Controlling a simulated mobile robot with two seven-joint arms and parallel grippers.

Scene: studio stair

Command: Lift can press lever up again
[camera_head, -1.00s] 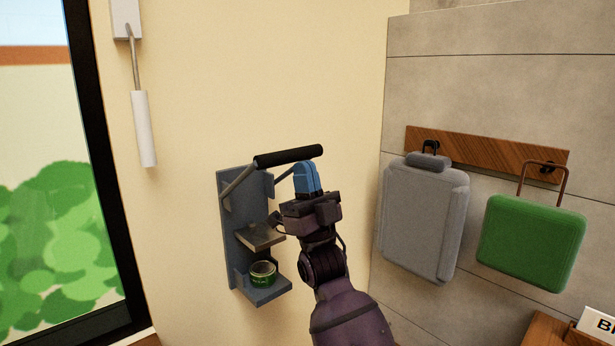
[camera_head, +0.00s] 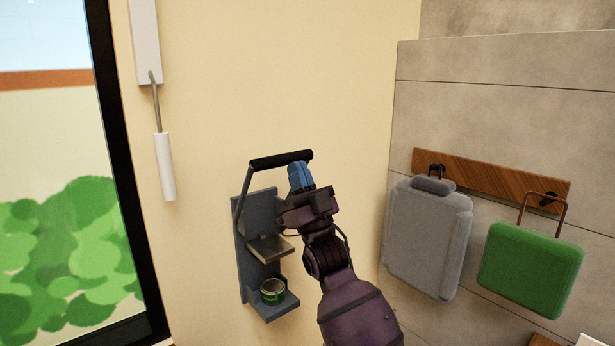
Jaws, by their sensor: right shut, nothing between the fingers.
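The can press (camera_head: 257,215) is a blue-grey bracket on the cream wall. Its lever has a black grip (camera_head: 281,160) on grey side arms, and it stands raised above the top of the bracket. A metal press plate (camera_head: 268,247) sits midway down the press. A green can (camera_head: 272,291) stands upright on the lower shelf, below the plate and apart from it. My right gripper (camera_head: 298,172) is shut and empty, with its blue fingertips just under the right end of the black grip. They look close to or touching it. My left gripper is not in view.
A grey case (camera_head: 428,240) and a green bag (camera_head: 531,268) hang from a wooden hook rail (camera_head: 490,180) on the tiled wall at right. A white handle (camera_head: 165,167) hangs from a wall box at upper left. A dark window frame (camera_head: 127,180) stands at left.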

